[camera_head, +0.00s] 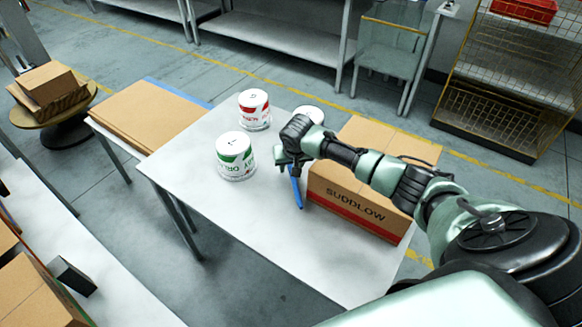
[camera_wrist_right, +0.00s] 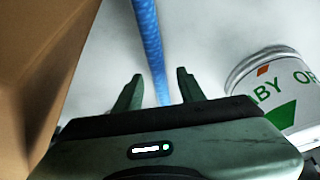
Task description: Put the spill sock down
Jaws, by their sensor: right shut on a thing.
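The spill sock (camera_head: 297,190) is a thin blue tube at my right gripper (camera_head: 287,163), beside the cardboard box marked SUDDLOW. In the right wrist view the spill sock (camera_wrist_right: 148,40) runs between the two fingers of my right gripper (camera_wrist_right: 159,80) and stretches away past the fingertips. The right gripper is shut on it, over the grey-white table (camera_head: 265,230). I cannot tell whether the sock touches the tabletop. Part of the sock is hidden by the gripper. My left gripper is not in view.
The SUDDLOW box (camera_head: 350,206) stands right of the gripper. A green-labelled can (camera_head: 236,158) stands close on the left, a red-labelled can (camera_head: 254,112) behind it. Another white round top (camera_head: 310,113) shows behind my wrist. The table's front part is clear.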

